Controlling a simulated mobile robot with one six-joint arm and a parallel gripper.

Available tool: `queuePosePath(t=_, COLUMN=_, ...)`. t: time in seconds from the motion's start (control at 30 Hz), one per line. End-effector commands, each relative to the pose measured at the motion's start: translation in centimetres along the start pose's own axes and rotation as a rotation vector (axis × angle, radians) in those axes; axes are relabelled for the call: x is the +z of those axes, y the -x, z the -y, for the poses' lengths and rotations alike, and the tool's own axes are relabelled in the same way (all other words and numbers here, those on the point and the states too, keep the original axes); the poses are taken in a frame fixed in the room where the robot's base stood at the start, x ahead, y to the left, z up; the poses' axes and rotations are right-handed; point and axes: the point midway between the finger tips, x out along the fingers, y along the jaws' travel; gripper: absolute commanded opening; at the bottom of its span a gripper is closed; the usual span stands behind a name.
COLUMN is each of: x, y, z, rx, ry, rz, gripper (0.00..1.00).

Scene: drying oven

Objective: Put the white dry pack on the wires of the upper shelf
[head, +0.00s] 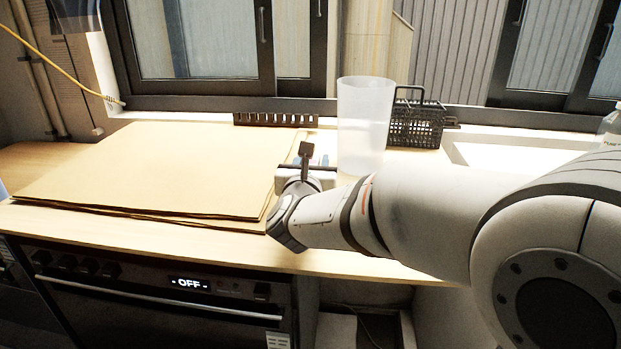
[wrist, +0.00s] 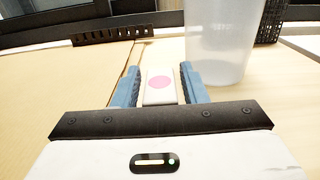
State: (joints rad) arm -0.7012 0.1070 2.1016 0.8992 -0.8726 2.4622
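The white dry pack (wrist: 160,95), with a pink round spot, lies between the two blue fingers of my gripper (wrist: 160,68) in the wrist view. A narrow gap shows on each side of it, so the fingers look open around it. In the head view my gripper (head: 318,163) is low over the counter, at the right edge of the cardboard, and the pack is mostly hidden there. The oven (head: 160,296) is under the counter at lower left, its display reading OFF. Its front looks closed, and no wire shelf is visible.
Brown cardboard sheets (head: 150,170) cover the left of the wooden counter (head: 370,262). A frosted cup (head: 365,125) stands just behind my gripper. A black wire basket (head: 417,124) and a dark slotted rack (head: 275,119) are at the back by the window. A bottle (head: 611,128) is at far right.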

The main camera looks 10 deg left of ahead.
Motion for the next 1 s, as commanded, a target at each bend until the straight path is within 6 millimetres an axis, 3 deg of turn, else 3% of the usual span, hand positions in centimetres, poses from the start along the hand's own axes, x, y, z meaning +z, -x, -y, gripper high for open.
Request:
queuePosePath(t=0.47, x=0.0, y=0.0, z=-0.1, rx=0.001, ry=0.000, rz=0.001, gripper=0.00)
queuePosePath(t=0.67, x=0.2, y=0.1, z=-0.1, rx=0.001, ry=0.000, rz=0.001, gripper=0.00)
queuePosePath(t=0.77, x=1.1, y=0.0, z=-0.1, rx=0.001, ry=0.000, rz=0.003, gripper=0.00)
queuePosePath(t=1.0, x=6.0, y=0.1, z=-0.1, rx=0.001, ry=-0.004, rz=0.004, gripper=0.00)
